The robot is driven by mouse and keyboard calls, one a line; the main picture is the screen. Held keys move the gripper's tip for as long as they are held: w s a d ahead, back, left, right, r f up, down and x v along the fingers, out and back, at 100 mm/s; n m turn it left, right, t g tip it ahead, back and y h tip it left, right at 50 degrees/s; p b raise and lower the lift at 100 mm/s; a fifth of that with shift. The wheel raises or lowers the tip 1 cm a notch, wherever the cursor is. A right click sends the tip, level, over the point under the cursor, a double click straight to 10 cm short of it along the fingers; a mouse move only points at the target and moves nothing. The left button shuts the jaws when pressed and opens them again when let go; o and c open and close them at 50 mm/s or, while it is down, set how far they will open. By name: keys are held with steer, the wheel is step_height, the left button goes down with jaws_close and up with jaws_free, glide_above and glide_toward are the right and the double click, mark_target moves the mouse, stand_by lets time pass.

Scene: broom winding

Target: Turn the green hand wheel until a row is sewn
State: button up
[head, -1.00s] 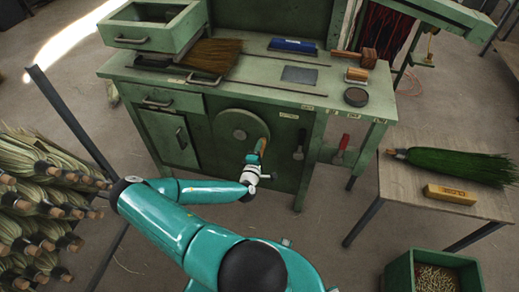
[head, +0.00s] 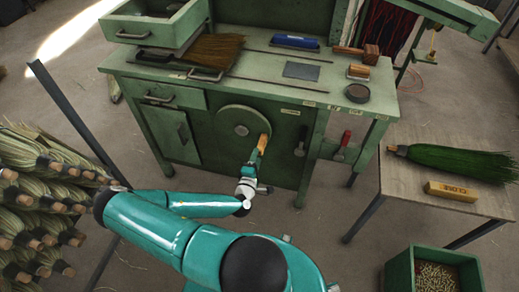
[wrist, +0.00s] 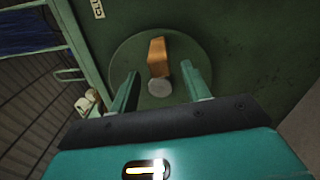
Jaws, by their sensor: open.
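The round green hand wheel (head: 229,120) is on the front panel of the green bench, with a pale hub and a wooden handle (head: 263,143) at its lower right. My gripper (head: 256,157) is just below and in front of the handle. In the wrist view the wheel (wrist: 125,62) fills the middle, and the handle (wrist: 157,50) stands between the two spread fingers of my gripper (wrist: 160,70). The fingers are apart, with a gap on each side of the handle. The grey hub (wrist: 159,87) shows below the handle. A straw broom (head: 216,50) lies flat on the bench top.
A red-handled lever (head: 346,139) and a dark lever (head: 300,146) are right of the wheel. A side table (head: 400,190) at right holds a green broom (head: 455,161) and a yellow block (head: 451,191). Floor before the bench is clear.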

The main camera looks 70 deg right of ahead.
steer(key=s+a, duration=0.1)
steer(key=a, duration=0.5)
steer(key=shift+a, duration=0.2)
